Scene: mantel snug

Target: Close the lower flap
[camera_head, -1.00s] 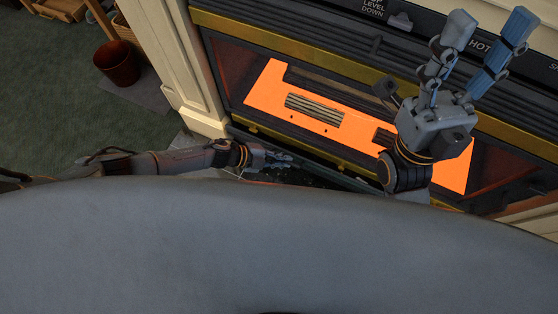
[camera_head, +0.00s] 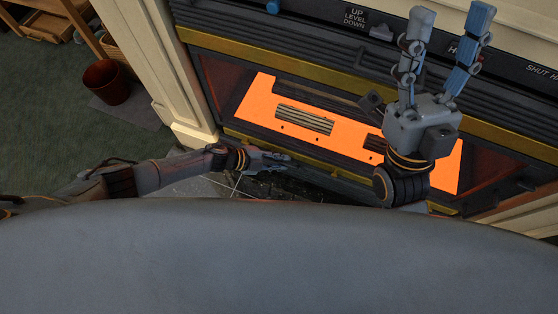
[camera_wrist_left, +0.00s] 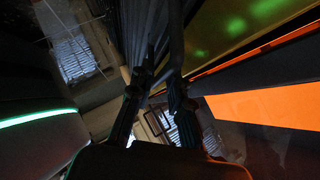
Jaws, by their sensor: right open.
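The fire front's lower edge carries a thin brass-coloured strip (camera_head: 325,167). A dark band (camera_head: 335,180), which looks like the lower flap, runs beneath it. My left gripper (camera_head: 284,160) is low beside the left part of this band, pointing right. I cannot tell whether it touches it. In the left wrist view its two dark fingers (camera_wrist_left: 160,75) show, but their gap is unclear and nothing is plainly held. My right gripper (camera_head: 452,10) is open and empty, fingers pointing up, in front of the right part of the fire front. My body hides the area nearest me.
The orange glowing panel (camera_head: 350,145) has a slatted grille (camera_head: 304,120). Above are a brass rail (camera_head: 290,65) and a labelled control strip (camera_head: 355,17). A pale pillar (camera_head: 160,60) stands left. A reddish bin (camera_head: 107,82) is on the green carpet (camera_head: 40,95), which has free room.

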